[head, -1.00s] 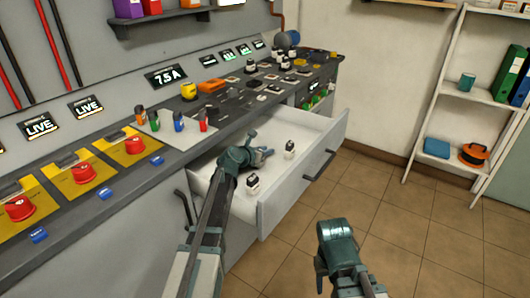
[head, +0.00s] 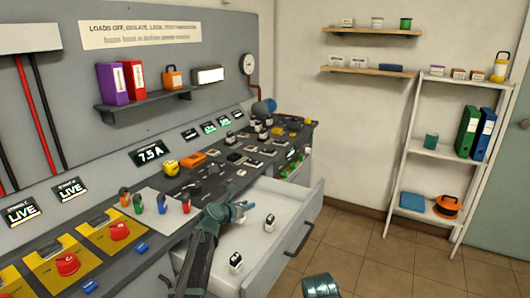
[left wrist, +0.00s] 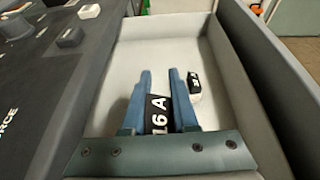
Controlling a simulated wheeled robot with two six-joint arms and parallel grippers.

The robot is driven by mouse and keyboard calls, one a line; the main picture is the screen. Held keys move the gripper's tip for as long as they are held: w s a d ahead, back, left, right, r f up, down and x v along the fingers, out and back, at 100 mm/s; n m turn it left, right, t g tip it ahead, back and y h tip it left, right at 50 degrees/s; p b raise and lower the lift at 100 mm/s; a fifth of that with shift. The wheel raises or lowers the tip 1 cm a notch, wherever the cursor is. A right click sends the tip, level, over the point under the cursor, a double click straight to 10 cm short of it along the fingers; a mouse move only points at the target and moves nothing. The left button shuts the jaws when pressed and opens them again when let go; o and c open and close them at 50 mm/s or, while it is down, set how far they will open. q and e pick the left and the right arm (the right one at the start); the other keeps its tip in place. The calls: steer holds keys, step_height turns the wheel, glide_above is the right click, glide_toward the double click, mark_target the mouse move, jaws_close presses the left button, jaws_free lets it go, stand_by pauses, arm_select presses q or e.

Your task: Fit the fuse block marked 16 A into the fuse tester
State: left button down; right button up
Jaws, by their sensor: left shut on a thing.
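My left gripper (head: 246,208) reaches over the open drawer. In the left wrist view its two fingers (left wrist: 160,100) are shut on a black fuse block with white lettering "16 A" (left wrist: 158,114). The block is hard to make out in the head view. Two other black-and-white fuse blocks stand in the drawer, one near its middle (head: 269,222) and one nearer the front (head: 236,262). Part of my right gripper (head: 320,287) shows at the bottom edge; its fingers cannot be made out. I cannot tell which device on the bench is the fuse tester.
The white drawer (head: 307,217) stands out from the grey bench (head: 180,200). Above it, the bench top carries several small blocks, colored-handled tools and a yellow round device (head: 171,167). A display reads 7.5 A (head: 149,153). A shelf rack (head: 425,152) stands right.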

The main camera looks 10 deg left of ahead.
step_height(320, 180, up, 18)
steer(key=p, duration=1.7)
